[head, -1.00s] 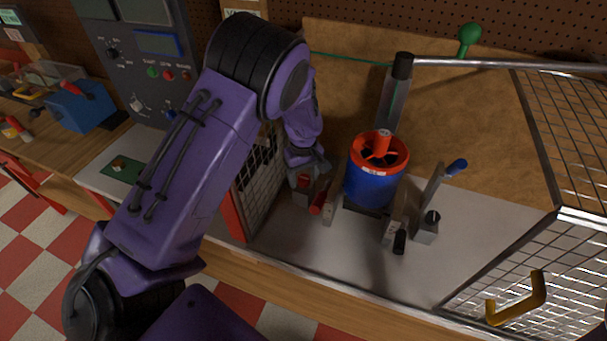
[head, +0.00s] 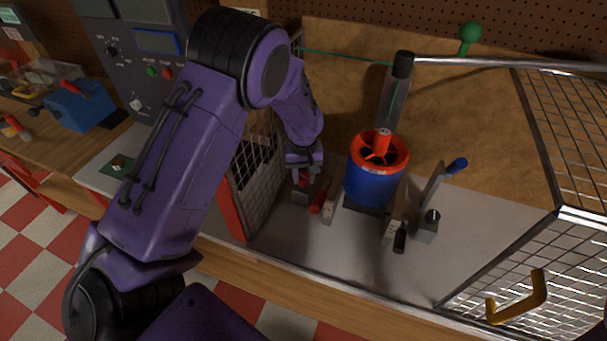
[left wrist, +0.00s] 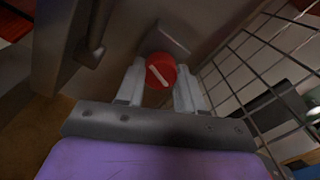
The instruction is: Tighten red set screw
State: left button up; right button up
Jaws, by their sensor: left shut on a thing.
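The red set screw (left wrist: 161,71), a round red knob with a pale line across its face, shows between the fingers in the left wrist view. My left gripper (left wrist: 160,85) is shut on it, one pale finger on each side. In the head view my left gripper (head: 304,181) points down at the clamp left of the ducted rotor, and its fingers largely hide the knob. The rotor's blue duct (head: 372,185) with red-orange rim stands upright in the fixture. My right gripper is not in view.
A mesh panel (head: 262,170) with a red edge stands close left of my gripper. A blue-tipped lever (head: 440,190) stands right of the rotor. A mesh guard with a yellow handle (head: 517,301) is at the right.

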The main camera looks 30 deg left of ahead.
aim_at(305, 177)
pick_arm(q)
jog(key=m, duration=0.3)
jog(key=shift+w+m, duration=0.1)
jog(key=shift+m, duration=0.3)
jog(key=m, duration=0.3)
jog(key=shift+m, duration=0.3)
jog(key=m, duration=0.6)
jog(key=shift+d, duration=0.1)
jog(key=shift+m, duration=0.4)
jog(key=o, duration=1)
jog(key=shift+o, duration=0.2)
jog(key=shift+r, duration=0.1)
notch_tip(305, 177, up, 10)
jog(key=b, duration=0.2)
jog(key=shift+r+b, duration=0.2)
jog(key=shift+b, duration=0.1)
